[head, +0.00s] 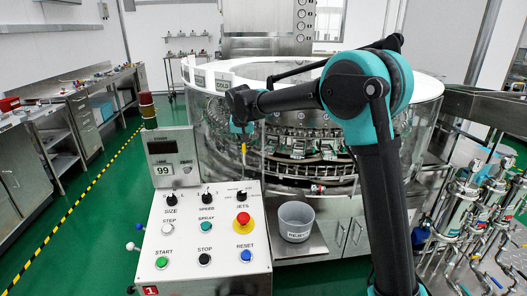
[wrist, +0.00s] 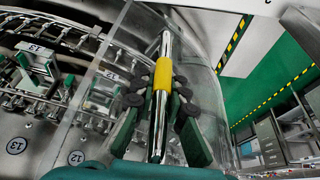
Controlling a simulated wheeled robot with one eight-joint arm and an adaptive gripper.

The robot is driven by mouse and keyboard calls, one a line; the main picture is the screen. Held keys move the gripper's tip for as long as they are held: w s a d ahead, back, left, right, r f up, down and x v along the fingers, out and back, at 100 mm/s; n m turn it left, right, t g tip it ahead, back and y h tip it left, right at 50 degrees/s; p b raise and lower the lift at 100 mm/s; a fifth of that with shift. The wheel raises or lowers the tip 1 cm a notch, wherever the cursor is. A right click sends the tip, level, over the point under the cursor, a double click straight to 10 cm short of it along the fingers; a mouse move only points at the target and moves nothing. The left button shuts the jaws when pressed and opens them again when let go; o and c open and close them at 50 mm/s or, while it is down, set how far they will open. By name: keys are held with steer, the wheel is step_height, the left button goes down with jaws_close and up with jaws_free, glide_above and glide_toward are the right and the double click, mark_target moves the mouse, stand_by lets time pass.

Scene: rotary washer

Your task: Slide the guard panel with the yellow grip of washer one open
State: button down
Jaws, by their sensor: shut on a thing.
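The washer (head: 330,165) is a large round steel machine behind clear curved guards, with a red label "1" on its control panel (head: 205,230). The clear guard panel (wrist: 208,75) carries an upright chrome bar handle with a yellow grip (wrist: 163,75). The grip also shows as a small yellow strip in the head view (head: 244,149). My gripper (wrist: 160,95) is shut on the handle at the yellow grip, with its dark pads on either side of the bar. In the head view my gripper (head: 241,122) is at the washer's front left, partly hidden by its own wrist.
A grey bin (head: 296,221) stands on a shelf below the washer's front. A display box marked 99 (head: 174,158) and a signal lamp (head: 148,110) stand left of the guard. Pipes and cylinders (head: 465,200) are at right. Green floor lies open at left.

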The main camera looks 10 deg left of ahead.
steer(key=shift+m, duration=0.5)
steer(key=a, duration=0.2)
steer(key=w+a, duration=0.1)
steer(key=a, duration=0.1)
steer(key=w+a, duration=0.1)
steer(key=a, duration=0.1)
steer(key=shift+w+a, duration=0.1)
steer(key=shift+a, duration=0.25)
steer(key=c, duration=1.5)
jaws_free()
steer(key=v, duration=1.2)
steer(key=shift+a, duration=0.2)
